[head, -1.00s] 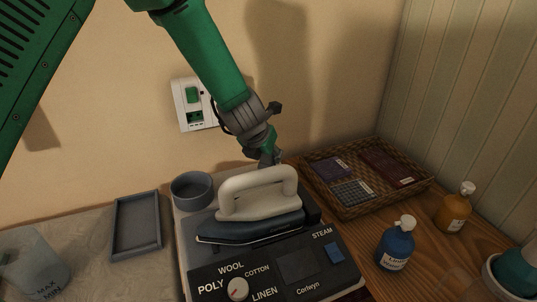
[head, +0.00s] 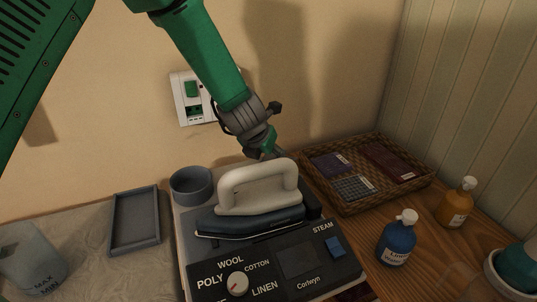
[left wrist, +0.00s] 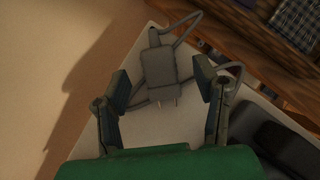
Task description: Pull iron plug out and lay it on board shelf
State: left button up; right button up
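The grey iron plug (left wrist: 160,68), with two metal pins and a grey cord, lies on the pale board shelf (left wrist: 75,150) in the left wrist view. My left gripper (left wrist: 163,76) is open around it, with one finger on each side and gaps showing. In the head view my left gripper (head: 270,151) is low behind the iron (head: 260,195), its fingertips partly hidden by the handle. The plug is hidden there. The wall socket (head: 192,98) has nothing visible in it, though my arm covers its right part. My right gripper is not seen.
A grey round bowl (head: 191,186) and a grey tray (head: 135,222) are left of the iron. A wicker basket (head: 350,207) with folded cloths stands to the right. A blue bottle (head: 397,240) and an amber bottle (head: 456,205) stand on the wood. A clear jug (head: 30,258) is far left.

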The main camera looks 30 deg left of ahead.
pick_arm(q)
jog(key=shift+s+r, duration=0.1)
jog(key=shift+r, duration=0.15)
jog(key=v, duration=1.1)
jog(key=shift+s, duration=0.15)
jog(key=shift+r, duration=0.1)
jog(key=shift+r, duration=0.1)
